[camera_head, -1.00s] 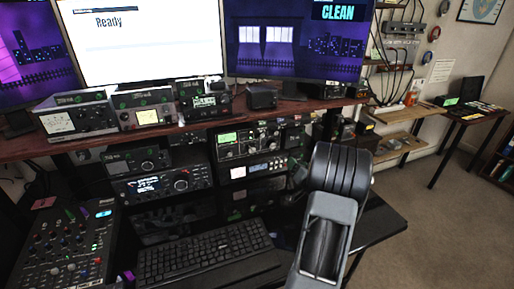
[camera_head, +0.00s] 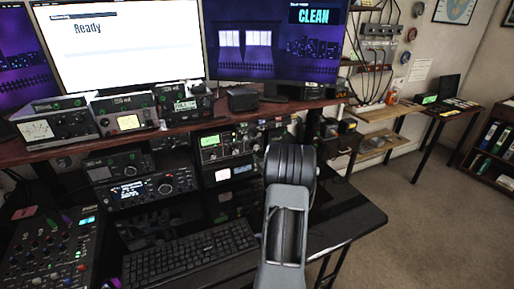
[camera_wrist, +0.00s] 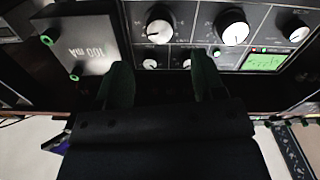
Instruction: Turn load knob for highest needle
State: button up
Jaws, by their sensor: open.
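In the wrist view a dark radio panel carries several white-faced knobs, including a left large knob (camera_wrist: 160,26), a middle large knob (camera_wrist: 232,27) and a right large knob (camera_wrist: 297,29). A smaller knob (camera_wrist: 187,63) sits between my fingers. The labels are too small to read, so I cannot tell which knob is the load knob. My gripper (camera_wrist: 163,82) is open and empty, its green fingertips pointing at the panel. In the head view, my arm hides the gripper. The radio with a green display (camera_head: 222,146) is on the shelf there; no needle on it is readable.
Meter boxes (camera_head: 55,124) line the upper shelf. A keyboard (camera_head: 190,254) and mixer (camera_head: 55,250) lie on the desk below. The floor at right is clear.

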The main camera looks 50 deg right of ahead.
aim_at(256, 147)
jog(key=x, duration=0.6)
jog(key=shift+w+d+p, duration=0.1)
jog(key=shift+w+p, duration=0.2)
jog(key=shift+c, duration=0.3)
